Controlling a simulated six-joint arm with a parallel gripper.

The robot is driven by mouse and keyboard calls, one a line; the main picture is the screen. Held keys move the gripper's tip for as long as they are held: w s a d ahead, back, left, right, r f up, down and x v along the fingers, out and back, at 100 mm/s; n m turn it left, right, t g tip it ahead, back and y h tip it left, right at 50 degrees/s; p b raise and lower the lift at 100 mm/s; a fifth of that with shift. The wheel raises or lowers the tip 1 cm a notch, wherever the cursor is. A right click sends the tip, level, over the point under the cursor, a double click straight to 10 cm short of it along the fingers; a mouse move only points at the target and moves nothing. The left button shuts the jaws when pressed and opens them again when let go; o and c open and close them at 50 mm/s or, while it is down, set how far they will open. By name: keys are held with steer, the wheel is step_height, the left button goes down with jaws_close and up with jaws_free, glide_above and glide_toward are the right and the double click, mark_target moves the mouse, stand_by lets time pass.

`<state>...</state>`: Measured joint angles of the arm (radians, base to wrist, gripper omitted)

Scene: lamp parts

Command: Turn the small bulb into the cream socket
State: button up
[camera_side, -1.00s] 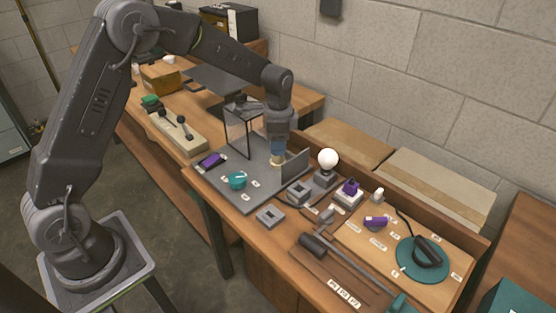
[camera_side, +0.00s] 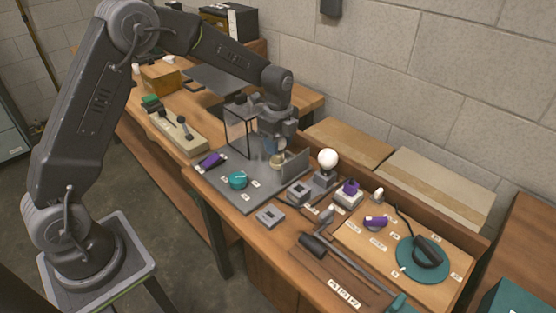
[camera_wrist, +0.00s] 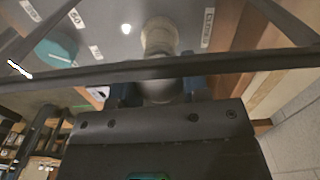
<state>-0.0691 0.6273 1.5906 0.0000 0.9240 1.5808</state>
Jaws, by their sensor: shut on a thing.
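The cream socket (camera_side: 277,162) stands on the grey mat, directly below my gripper (camera_side: 274,150). In the wrist view the cream socket (camera_wrist: 158,36) lies just beyond the fingers, at the upper middle. My gripper (camera_wrist: 158,92) is shut on a pale thing that looks like the small bulb (camera_wrist: 160,88). Most of it is hidden by the fingers and a dark bar across the view. It is in line with the socket, but I cannot tell how deep it sits.
A clear panelled frame (camera_side: 240,132) stands close left of my gripper, and a grey upright plate (camera_side: 295,164) close right. A teal part (camera_side: 237,180) and a purple part (camera_side: 211,160) lie on the mat (camera_side: 250,203). A white globe bulb (camera_side: 328,158) stands to the right.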

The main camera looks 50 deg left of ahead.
steer(key=shift+m, duration=0.3)
steer(key=m, duration=0.3)
steer(key=shift+m, duration=0.3)
steer(key=m, duration=0.3)
steer(key=shift+m, duration=0.4)
steer(key=o, duration=0.4)
steer(key=shift+m, duration=0.3)
steer(key=shift+c, duration=0.2)
steer(key=o, duration=0.5)
